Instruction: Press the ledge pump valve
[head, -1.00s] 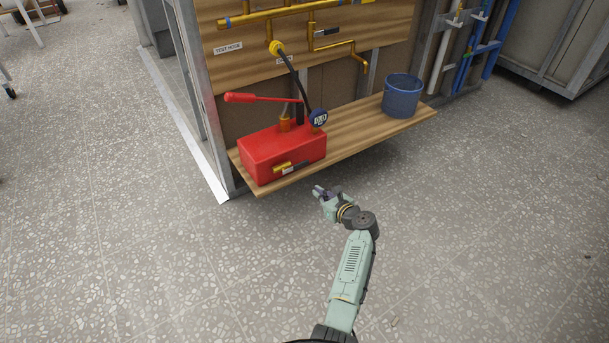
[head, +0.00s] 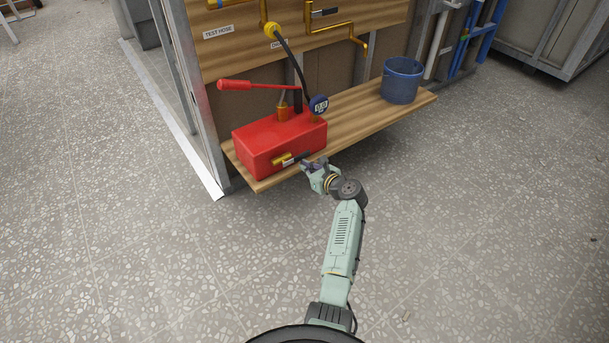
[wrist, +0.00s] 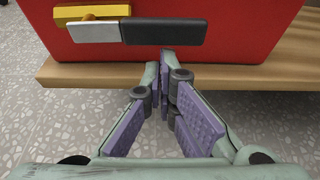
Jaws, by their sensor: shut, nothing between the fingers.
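The red test pump (head: 262,142) stands on the left of a wooden ledge (head: 355,118). Its valve (head: 282,159), low on the front face, has a gold body and a black lever (head: 301,157) pointing right. In the wrist view the gold body (wrist: 92,12), a pale tag (wrist: 93,31) and the black lever (wrist: 165,32) lie across the top. My gripper (head: 307,164) is shut and empty in front of the ledge, near the lever's right end. In the wrist view my fingertips (wrist: 162,58) appear just below the lever; whether they touch it, I cannot tell.
A blue bucket (head: 402,82) stands on the ledge to the right. A pressure gauge (head: 318,105), black hose (head: 290,60) and red pump handle (head: 250,86) rise above the pump. A metal frame post (head: 205,110) stands left. The floor in front is clear.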

